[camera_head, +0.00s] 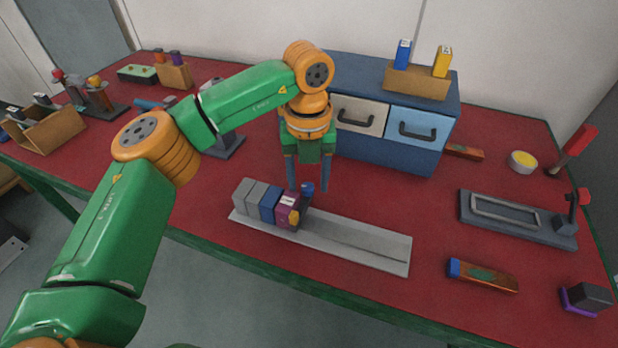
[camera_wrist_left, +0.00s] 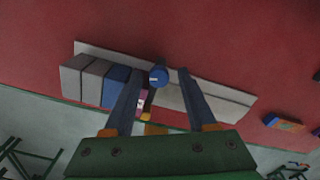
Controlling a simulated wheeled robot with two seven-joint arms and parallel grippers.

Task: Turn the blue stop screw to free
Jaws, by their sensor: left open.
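The blue stop screw (camera_head: 308,187) is a small round knob at the right end of the row of blocks on the grey rail (camera_head: 360,243). In the left wrist view the screw (camera_wrist_left: 158,76) shows between the fingers. My left gripper (camera_head: 308,189) points down over the rail, open, with one finger on each side of the screw. A gap shows between screw and fingers in the wrist view; whether either finger touches it I cannot tell. Grey, blue and purple blocks (camera_head: 287,210) stand left of the screw. My right gripper is not in view.
A blue drawer cabinet (camera_head: 385,149) stands behind the gripper. A grey clamp fixture (camera_head: 515,217) and a blue-ended orange piece (camera_head: 482,275) lie to the right. The rail's right part is bare.

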